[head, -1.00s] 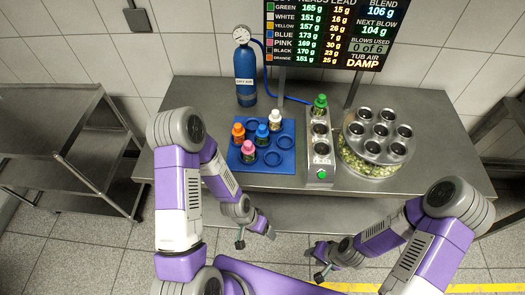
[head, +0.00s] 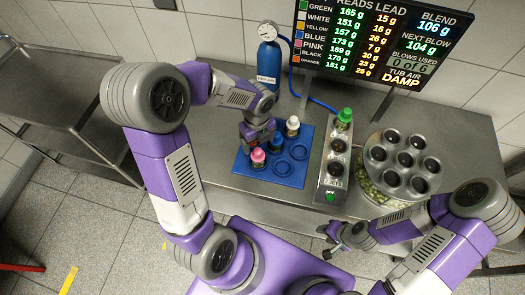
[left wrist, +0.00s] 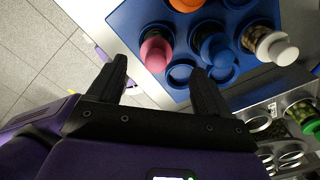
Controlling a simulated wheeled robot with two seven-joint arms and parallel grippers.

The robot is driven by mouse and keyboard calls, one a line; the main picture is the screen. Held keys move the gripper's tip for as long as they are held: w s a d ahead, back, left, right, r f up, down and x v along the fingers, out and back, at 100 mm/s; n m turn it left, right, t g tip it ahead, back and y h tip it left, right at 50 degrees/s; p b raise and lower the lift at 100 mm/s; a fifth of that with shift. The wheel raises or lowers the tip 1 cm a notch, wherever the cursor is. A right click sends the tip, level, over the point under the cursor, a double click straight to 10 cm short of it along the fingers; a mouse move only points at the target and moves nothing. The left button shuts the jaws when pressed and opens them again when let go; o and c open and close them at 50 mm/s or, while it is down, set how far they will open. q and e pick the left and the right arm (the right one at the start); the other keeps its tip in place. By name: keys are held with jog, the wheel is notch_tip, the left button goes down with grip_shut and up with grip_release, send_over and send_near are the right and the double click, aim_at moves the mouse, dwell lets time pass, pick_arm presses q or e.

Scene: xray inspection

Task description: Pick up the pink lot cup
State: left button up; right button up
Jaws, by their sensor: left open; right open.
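The pink lot cup (head: 258,156) stands upright in the front left of the blue holder (head: 300,178) in the head view. It also shows in the left wrist view (left wrist: 155,52), ahead of the gap between my fingers. My left gripper (head: 258,136) is over the holder's left side, just behind the pink cup in the head picture. In the left wrist view its jaws (left wrist: 160,88) are open and empty, with the cup apart from them. My right gripper (head: 330,242) is open and empty, low in front of the table.
A blue cup (left wrist: 215,48), an orange cup (left wrist: 185,3) and a white cup (left wrist: 272,45) stand close by in the holder. A metal stand (head: 330,180) with a green cup (head: 344,118) and a round carousel (head: 402,165) are to the right. A blue cylinder (head: 268,65) stands behind.

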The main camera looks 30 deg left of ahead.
aim_at(257, 150)
pick_arm(q)
jog(key=f, duration=0.4)
jog(key=f+b, duration=0.1)
jog(key=f, duration=0.1)
jog(key=shift+s+d+f, duration=0.1)
jog(key=shift+s, duration=0.3)
jog(key=c, duration=1.2)
